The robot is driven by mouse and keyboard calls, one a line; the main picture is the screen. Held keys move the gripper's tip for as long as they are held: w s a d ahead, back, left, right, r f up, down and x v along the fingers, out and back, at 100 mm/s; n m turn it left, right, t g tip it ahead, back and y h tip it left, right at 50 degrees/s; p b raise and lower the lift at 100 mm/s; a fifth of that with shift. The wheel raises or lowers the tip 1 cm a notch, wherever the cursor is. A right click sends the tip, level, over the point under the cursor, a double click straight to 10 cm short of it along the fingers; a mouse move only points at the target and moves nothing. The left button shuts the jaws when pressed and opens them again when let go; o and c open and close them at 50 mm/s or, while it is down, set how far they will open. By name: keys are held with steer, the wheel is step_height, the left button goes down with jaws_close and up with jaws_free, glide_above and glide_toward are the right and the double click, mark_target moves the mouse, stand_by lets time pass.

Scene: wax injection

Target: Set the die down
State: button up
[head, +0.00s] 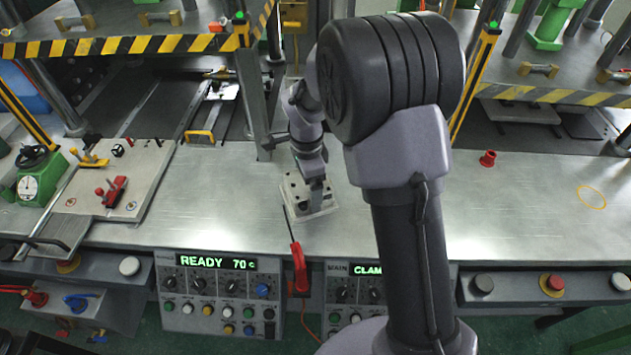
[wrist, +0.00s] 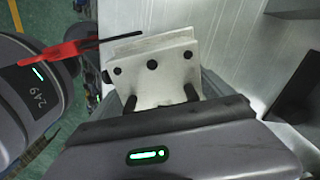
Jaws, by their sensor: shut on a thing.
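The die (head: 312,207) is a pale, off-white block of plates with dark round holes and dark pins, near the front edge of the metal bench in the head view. It also shows in the wrist view (wrist: 152,72), directly beyond my gripper (wrist: 178,118). In the head view my gripper (head: 316,184) points down onto the die and is shut on it. My arm hides part of the bench to the right. I cannot tell whether the die's underside touches the bench.
A board with a red clamp (head: 112,191) and a green gauge (head: 32,184) are at left. A red cup (head: 488,158) and yellow ring (head: 591,197) are at right. Bare bench (head: 215,205) lies left of the die.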

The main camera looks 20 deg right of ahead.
step_height(320, 180, down, 5)
steer(key=shift+d+f+b, duration=0.1)
steer(key=shift+b, duration=0.7)
steer(key=shift+f, duration=0.2)
steer(key=o, duration=1.8)
step_height(320, 180, up, 12)
steer(key=p, duration=0.4)
steer(key=s+r+n+t, duration=0.25)
steer(key=s+r, duration=0.25)
steer(key=r, duration=0.4)
steer(key=s+a+r+n+t+y, duration=0.1)
steer(key=s+r+n, duration=0.2)
steer(key=s, duration=0.6)
steer(key=s+a+r+n+t+y, duration=0.1)
steer(key=s+r+n+t, duration=0.1)
steer(key=s+r+n, duration=0.2)
steer(key=s+n, duration=0.3)
steer(key=s, duration=0.3)
steer(key=shift+s+a+r, duration=0.15)
steer(key=shift+s, duration=0.05)
